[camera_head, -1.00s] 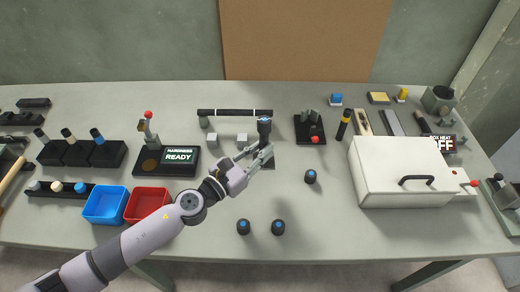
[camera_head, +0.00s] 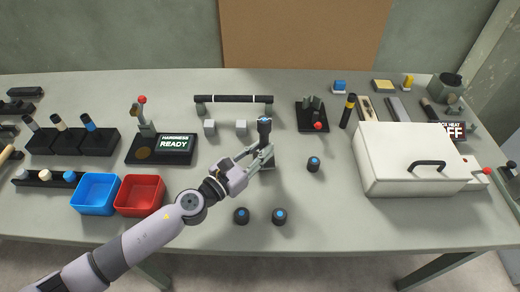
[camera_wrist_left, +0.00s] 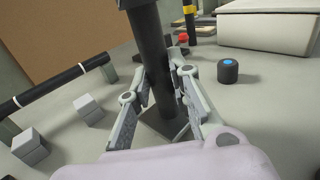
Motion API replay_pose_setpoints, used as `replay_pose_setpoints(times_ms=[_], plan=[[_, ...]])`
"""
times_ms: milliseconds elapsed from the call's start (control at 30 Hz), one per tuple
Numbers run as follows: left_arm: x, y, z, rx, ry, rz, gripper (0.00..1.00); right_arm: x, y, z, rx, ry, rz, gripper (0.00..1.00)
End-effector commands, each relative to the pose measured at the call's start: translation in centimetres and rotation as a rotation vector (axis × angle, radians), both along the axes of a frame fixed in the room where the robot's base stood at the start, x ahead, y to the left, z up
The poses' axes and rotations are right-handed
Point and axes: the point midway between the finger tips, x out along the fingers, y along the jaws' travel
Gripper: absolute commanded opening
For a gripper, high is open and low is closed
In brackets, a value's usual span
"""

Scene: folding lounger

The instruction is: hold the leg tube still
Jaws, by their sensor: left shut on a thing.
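The arm reaches in from the lower left. The tube looks upright in the head view. My right gripper is not in view.
A black bar (camera_head: 234,99) lies across supports behind the tube, with two grey blocks (camera_head: 241,127) in front of it. Dark blue-topped caps (camera_head: 313,164) stand nearby. A white box (camera_head: 410,165) stands at right, blue (camera_head: 96,195) and red (camera_head: 140,196) bins at left.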

Motion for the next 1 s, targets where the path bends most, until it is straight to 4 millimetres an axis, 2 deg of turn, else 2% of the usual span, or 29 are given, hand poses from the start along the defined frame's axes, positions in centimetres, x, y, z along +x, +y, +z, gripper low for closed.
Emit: replay_pose_setpoints(times_ms=[200, 1000], plan=[[0.0, 0.0, -1.4, -0.001, -0.001, 0.000, 0.00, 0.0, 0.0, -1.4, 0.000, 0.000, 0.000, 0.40], [0.0, 0.0, -2.0, -0.001, -0.002, 0.001, 0.00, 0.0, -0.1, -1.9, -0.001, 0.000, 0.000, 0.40]])
